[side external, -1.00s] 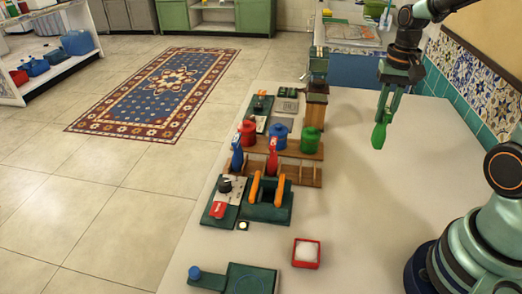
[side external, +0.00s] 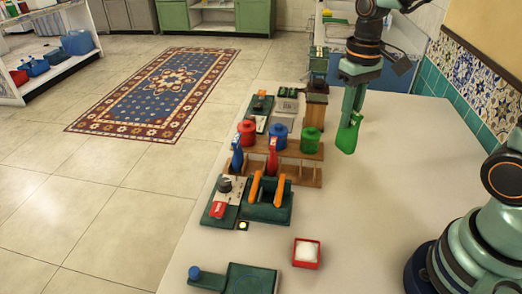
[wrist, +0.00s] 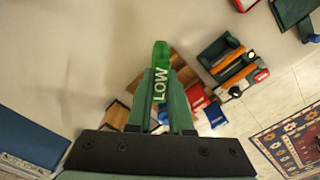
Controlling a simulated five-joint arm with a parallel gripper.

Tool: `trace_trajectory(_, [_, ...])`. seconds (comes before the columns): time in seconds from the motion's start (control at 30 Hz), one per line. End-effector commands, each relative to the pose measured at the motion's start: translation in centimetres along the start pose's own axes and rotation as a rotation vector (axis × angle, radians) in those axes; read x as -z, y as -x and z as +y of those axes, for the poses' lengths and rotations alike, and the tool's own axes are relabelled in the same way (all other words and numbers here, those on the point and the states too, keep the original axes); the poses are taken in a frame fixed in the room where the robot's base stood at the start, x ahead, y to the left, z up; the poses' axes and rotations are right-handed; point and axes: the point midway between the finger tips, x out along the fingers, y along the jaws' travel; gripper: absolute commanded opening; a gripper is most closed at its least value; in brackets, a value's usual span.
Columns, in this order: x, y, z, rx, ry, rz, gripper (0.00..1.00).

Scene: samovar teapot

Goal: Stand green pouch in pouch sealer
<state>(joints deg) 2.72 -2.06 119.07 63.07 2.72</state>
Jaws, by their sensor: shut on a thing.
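The green pouch (side external: 346,139) hangs from my gripper (side external: 353,112), above the table right of the wooden rack. My gripper is shut on its upper end. In the wrist view the pouch (wrist: 160,72) shows the white word LOW between the fingers (wrist: 163,108). What looks like the pouch sealer (side external: 266,211) is a dark green device with two orange handles, on the table left of and nearer the camera than the pouch. The sealer (wrist: 226,58) also shows in the wrist view, right of the pouch and apart from it.
A wooden rack (side external: 303,176) holds a blue pouch (side external: 237,153) and a red pouch (side external: 272,156). Red, blue and green (side external: 312,140) canisters stand on its shelf. A red tray (side external: 306,254) with white contents sits in front. The table's right side is clear.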

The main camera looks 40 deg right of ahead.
Motion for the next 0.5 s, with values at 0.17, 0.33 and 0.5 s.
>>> trace_trajectory(0.17, [-0.2, -1.0, -1.9, 0.0, 0.134, 0.001, 0.0])
trace_trajectory(0.33, [0.4, -1.2, -3.4, 0.0, 0.354, 0.001, 0.0])
trace_trajectory(0.5, [1.3, -1.6, -5.8, 0.0, 0.719, -0.001, 0.0])
